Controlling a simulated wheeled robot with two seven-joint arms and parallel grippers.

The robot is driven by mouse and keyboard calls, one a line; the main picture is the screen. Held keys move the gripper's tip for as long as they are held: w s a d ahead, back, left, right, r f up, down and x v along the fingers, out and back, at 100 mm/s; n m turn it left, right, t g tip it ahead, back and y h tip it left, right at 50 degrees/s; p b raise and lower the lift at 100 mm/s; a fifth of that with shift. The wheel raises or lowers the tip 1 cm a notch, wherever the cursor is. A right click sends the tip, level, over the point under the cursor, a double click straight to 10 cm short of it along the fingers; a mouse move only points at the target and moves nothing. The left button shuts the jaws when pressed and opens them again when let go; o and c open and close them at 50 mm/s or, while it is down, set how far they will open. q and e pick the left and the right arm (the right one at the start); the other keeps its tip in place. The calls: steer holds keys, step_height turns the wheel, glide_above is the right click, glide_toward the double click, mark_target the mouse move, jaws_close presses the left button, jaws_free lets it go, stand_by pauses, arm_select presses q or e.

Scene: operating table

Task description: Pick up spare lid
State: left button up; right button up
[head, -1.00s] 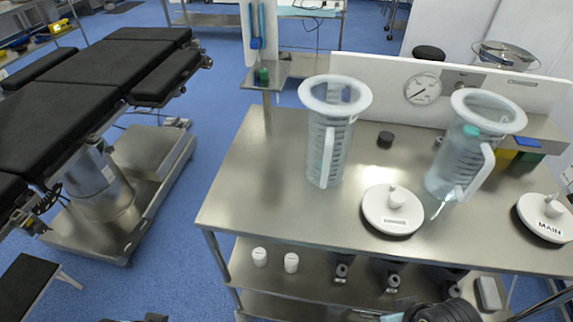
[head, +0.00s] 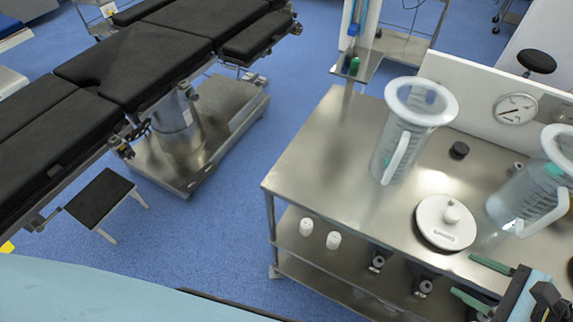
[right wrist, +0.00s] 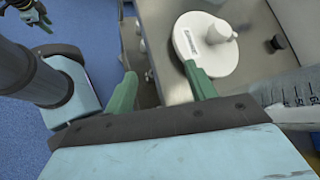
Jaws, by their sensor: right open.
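In the right wrist view my right gripper (right wrist: 158,73) has one fingertip overlapping the lid's lower edge; contact cannot be told. My left gripper (right wrist: 36,12) seems to show small at the top left there, its opening unclear.
A clear graduated jug (head: 402,140) stands behind the lid, and a second jug (head: 530,190) stands close at its right. A black cap (head: 459,150) lies between them. White bottles (head: 333,240) stand on the lower shelf. Blue floor is open left of the table (head: 335,165).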

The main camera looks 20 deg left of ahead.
mark_target(455, 214)
steer(key=w+d+r+m+t, duration=0.1)
steer(key=m, duration=0.1)
steer(key=w+d+r+m+t, duration=0.1)
steer(key=d+r+m, duration=0.1)
steer(key=w+d+r+m+y, duration=0.1)
steer(key=d+m, duration=0.1)
steer(key=m, duration=0.1)
steer(key=shift+w+r+t, duration=0.2)
steer(key=shift+r+t, duration=0.2)
steer(key=shift+w+r+m, duration=0.1)
steer(key=shift+w+m, duration=0.1)
steer(key=shift+m, duration=0.1)
steer(key=b+x, duration=0.1)
steer(key=x, duration=0.7)
steer(key=shift+w, duration=0.1)
steer(key=b+x, duration=0.1)
steer(key=x, duration=0.3)
steer(key=shift+w+a, duration=0.15)
steer(key=shift+w, duration=0.05)
steer(key=shift+w+a, duration=0.15)
steer(key=c, duration=1.1)
arm_select(q)
steer(key=s+a+f, duration=0.3)
steer(key=s+f, duration=0.3)
steer(key=s, duration=0.2)
steer(key=shift+s+f+g, duration=0.15)
steer(key=shift+g, duration=0.15)
steer(key=shift+d, duration=0.1)
